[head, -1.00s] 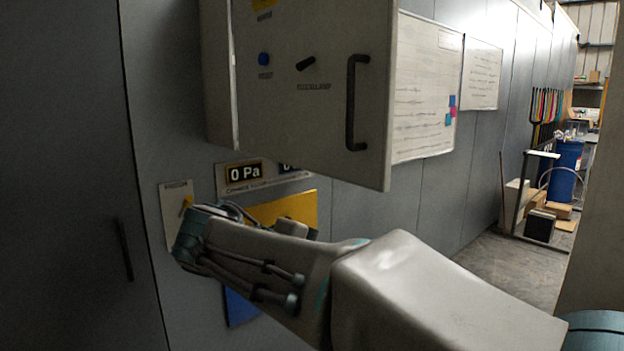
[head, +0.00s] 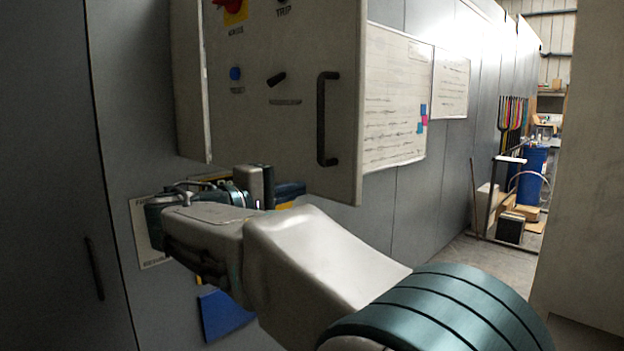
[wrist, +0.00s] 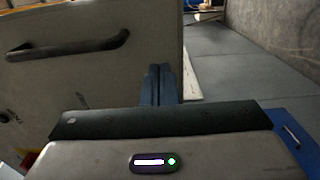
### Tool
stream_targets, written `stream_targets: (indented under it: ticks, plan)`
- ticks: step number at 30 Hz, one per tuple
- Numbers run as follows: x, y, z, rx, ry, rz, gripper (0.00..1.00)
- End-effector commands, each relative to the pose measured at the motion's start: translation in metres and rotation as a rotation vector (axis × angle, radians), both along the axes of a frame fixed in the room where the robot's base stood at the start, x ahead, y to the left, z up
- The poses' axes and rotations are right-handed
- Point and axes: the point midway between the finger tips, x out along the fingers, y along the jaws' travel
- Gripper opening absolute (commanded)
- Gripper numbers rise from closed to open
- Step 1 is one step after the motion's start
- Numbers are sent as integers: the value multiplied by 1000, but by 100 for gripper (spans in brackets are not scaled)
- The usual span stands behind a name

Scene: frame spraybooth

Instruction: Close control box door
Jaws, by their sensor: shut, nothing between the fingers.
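The control box door (head: 285,110) is a grey-white panel with a black bar handle (head: 326,118), a blue button, a black switch and a red knob on yellow. It stands open, swung out from the wall with its free edge at right. In the wrist view the door face (wrist: 90,80) fills the left, with its handle (wrist: 68,46) upper left. My gripper's fingers (wrist: 160,72) are shut with nothing between them, just in front of the door's free edge in that picture; I cannot tell if they touch. In the head view my wrist is below the door and the fingertips are not clear.
Whiteboards (head: 397,95) hang on the grey wall panels beyond the door. A dark cabinet handle (head: 94,268) is at the left. A blue bin (head: 530,172) and boxes stand far right. Floor (head: 500,258) is clear between.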

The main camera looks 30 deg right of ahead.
Motion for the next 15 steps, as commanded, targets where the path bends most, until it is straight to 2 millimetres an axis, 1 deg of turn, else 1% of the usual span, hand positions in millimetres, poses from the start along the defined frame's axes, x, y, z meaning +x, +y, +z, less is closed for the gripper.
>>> stream_targets:
  ticks: [1,3,6,10,15]
  plan:
    - [3,-10,2,0,2,-3,0]
    - [7,-21,3,0,3,-3,0]
    - [11,-33,2,-1,2,-2,0]
    - [15,-42,1,-1,2,0,0]
    - [16,-46,0,1,1,1,0]
